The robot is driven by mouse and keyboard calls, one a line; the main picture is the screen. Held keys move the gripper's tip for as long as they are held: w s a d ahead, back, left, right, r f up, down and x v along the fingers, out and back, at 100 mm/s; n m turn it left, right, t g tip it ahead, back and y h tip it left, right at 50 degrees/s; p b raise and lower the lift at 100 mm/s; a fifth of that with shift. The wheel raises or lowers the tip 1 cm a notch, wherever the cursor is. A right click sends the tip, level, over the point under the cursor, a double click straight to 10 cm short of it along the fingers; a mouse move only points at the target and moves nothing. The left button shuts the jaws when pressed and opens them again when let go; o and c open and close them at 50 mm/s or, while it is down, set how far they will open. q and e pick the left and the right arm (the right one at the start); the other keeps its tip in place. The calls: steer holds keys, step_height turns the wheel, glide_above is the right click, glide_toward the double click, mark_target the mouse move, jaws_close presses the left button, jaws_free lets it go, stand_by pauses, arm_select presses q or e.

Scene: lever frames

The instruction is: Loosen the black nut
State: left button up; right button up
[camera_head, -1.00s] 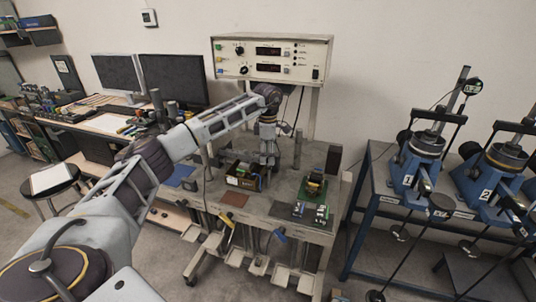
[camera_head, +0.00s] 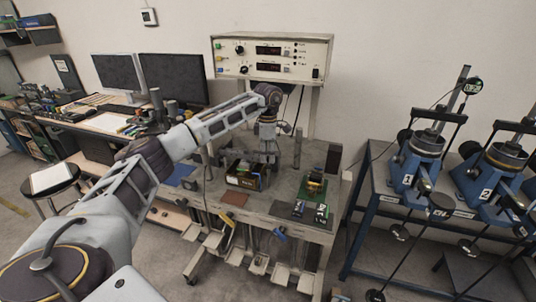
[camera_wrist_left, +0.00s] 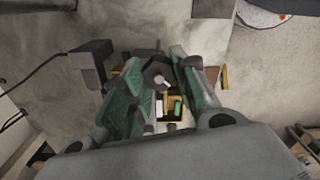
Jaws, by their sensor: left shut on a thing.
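The black nut (camera_wrist_left: 157,74) is a dark, six-sided shape between the green-padded fingers of my left gripper (camera_wrist_left: 156,82) in the left wrist view. The fingers are shut on it, one on each side, and partly cover it. In the head view my left gripper (camera_head: 267,150) points down over the workbench (camera_head: 240,208), by an open dark box. The nut cannot be made out there. My right gripper is in neither view.
The dark box (camera_head: 242,181) with small items stands beside the gripper. Grey posts (camera_head: 297,150) rise close by. A green-and-black device (camera_head: 315,187) sits to the right. A control unit (camera_head: 270,58) stands above the bench. Blue numbered machines (camera_head: 420,160) fill the right side.

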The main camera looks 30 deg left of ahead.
arm_select(q)
steer(key=shift+n, duration=0.3)
steer(key=shift+r+n, duration=0.1)
steer(key=shift+n, duration=0.3)
steer(key=shift+n+p, duration=0.5)
steer(key=shift+n, duration=0.6)
steer(key=n+p, duration=0.1)
steer(key=n, duration=0.9)
steer(key=shift+d+p, duration=0.1)
steer(key=shift+p, duration=0.3)
steer(key=shift+n, duration=2)
steer(key=o, duration=1)
